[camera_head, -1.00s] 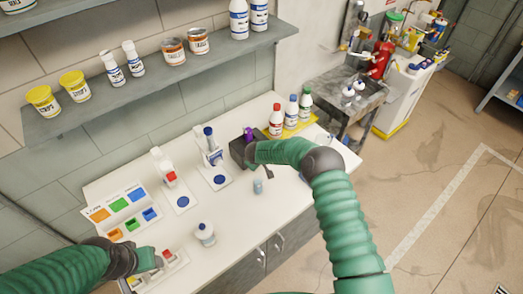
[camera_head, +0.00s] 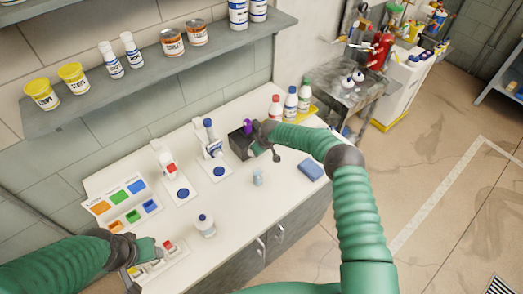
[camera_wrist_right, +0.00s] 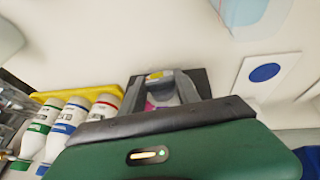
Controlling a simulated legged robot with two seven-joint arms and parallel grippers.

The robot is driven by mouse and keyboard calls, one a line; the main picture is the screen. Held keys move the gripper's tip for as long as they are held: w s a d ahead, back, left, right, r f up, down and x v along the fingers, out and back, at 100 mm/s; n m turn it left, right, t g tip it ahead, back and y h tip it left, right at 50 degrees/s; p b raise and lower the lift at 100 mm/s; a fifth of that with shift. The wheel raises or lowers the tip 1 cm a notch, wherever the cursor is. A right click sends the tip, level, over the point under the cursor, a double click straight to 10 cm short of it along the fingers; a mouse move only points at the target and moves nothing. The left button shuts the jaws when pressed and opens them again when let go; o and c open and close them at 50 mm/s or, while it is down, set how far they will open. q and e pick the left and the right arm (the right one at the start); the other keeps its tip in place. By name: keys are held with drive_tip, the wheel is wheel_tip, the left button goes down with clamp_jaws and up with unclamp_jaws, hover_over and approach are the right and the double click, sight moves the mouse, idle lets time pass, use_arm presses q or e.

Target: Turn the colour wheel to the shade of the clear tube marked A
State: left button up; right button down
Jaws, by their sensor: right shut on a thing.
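A black box-shaped device (camera_head: 237,146) with a purple part (camera_head: 247,126) on top stands on the white bench. I take it for the colour wheel's housing; the wheel itself is mostly hidden. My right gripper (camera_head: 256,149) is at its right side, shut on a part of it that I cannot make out. In the right wrist view the grey fingers (camera_wrist_right: 166,89) are in front of the dark device, with pinkish purple between them. A small clear bluish tube (camera_head: 258,178) stands upright in front of the device; its marking is unreadable. My left gripper (camera_head: 147,251) is near a white tray; its jaw opening is unclear.
Red, blue and green capped bottles (camera_head: 291,103) stand behind right on a yellow tray. A blue sponge (camera_head: 311,171) lies to the right. A white bottle (camera_head: 204,226) stands at the front. The white tray (camera_head: 168,264) holds red-topped items. The bench between tube and sponge is clear.

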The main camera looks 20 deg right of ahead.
drive_tip(key=c, duration=1.2)
unclamp_jaws()
drive_tip(key=shift+w+r, duration=0.25)
drive_tip(key=shift+r, duration=0.1)
drive_tip(key=o, duration=0.3)
drive_tip(key=shift+s+f, duration=0.1)
drive_tip(key=shift+f, duration=0.1)
drive_tip(key=b+v, duration=0.2)
drive_tip(key=v, duration=1.4)
drive_tip(key=shift+s+r, duration=0.2)
drive_tip(key=shift+r, duration=0.1)
